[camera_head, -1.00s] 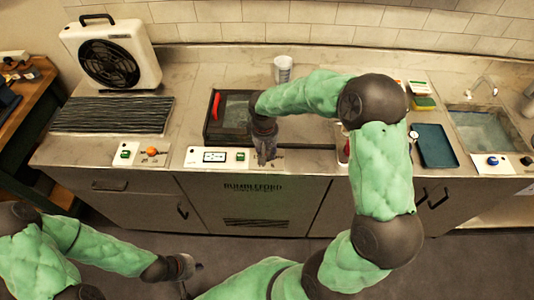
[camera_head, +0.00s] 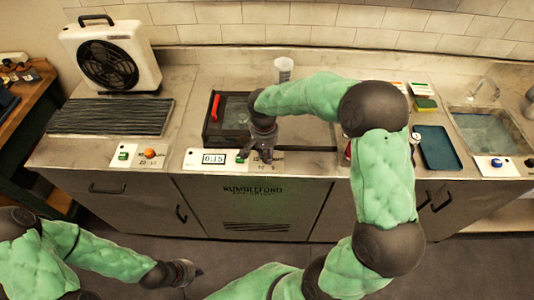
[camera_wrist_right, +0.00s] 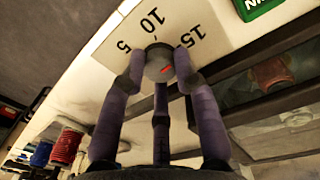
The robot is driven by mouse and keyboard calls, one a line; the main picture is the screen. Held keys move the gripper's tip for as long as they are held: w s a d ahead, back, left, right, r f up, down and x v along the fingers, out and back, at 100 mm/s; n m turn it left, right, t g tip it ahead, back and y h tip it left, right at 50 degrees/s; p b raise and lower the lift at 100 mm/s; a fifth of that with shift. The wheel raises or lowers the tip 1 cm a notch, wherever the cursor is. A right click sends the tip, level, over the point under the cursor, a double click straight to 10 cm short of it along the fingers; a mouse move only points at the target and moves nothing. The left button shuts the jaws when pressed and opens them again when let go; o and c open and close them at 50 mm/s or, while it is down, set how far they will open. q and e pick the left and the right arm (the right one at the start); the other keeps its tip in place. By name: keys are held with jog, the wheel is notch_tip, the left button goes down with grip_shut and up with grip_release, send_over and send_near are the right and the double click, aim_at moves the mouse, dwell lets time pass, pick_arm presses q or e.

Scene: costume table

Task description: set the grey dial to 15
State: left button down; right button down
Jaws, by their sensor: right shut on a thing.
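The grey dial (camera_wrist_right: 158,62) sits on a pale panel (camera_wrist_right: 110,65) printed with 5, 10 and 15. In the head view my right gripper (camera_head: 262,152) reaches down to the counter's front panel and hides the dial. A display (camera_head: 213,158) left of it reads 0:15. My left gripper (camera_head: 184,273) hangs low in front of the counter, away from the dial; its jaws are unclear.
A green button (camera_head: 240,157) is between the display and my right gripper. A dark tray with a red handle (camera_head: 215,107) lies behind. A white cup (camera_head: 283,70) stands at the back. Another panel with an orange knob (camera_head: 150,153) is on the left.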

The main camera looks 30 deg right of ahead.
aim_at(265, 156)
dwell(0.4)
jog(key=c, duration=0.9)
grip_release()
jog(key=shift+c, duration=0.2)
jog(key=shift+r, duration=0.1)
notch_tip(265, 156, up, 12)
jog(key=shift+w+a, duration=0.25)
